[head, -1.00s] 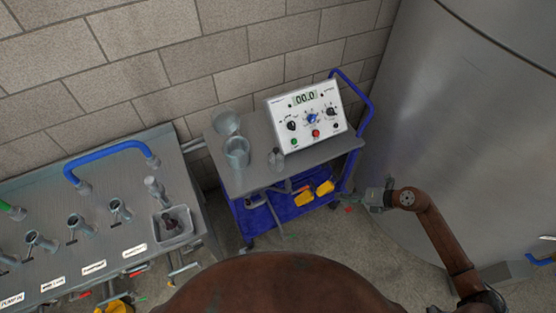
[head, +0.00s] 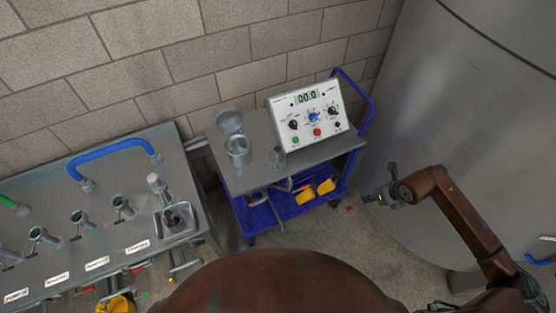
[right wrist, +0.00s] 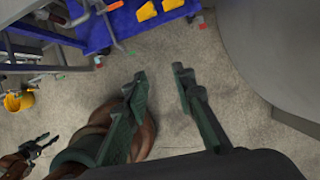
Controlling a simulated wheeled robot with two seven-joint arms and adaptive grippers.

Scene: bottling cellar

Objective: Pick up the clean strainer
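On the grey top of the cart stand a grey cylindrical vessel (head: 238,150), a round pale vessel (head: 230,122) behind it and a small clear jar (head: 278,157). I cannot tell whether one of these is the clean strainer. A dark reddish item (head: 173,219) lies in a small metal tray on the left bench; its kind is unclear. My right gripper (head: 376,197) is right of the cart, near the tank. The right wrist view shows it open and empty (right wrist: 162,88) above the floor. My left gripper (right wrist: 45,143) shows small at the lower left of that view, its fingers unclear.
A control box (head: 308,112) stands on the cart, beside its blue handle (head: 356,95). Yellow items lie on the blue lower shelf (head: 260,215). The steel bench (head: 100,240) with pipe fittings is at left. A large tank (head: 460,120) bounds the right.

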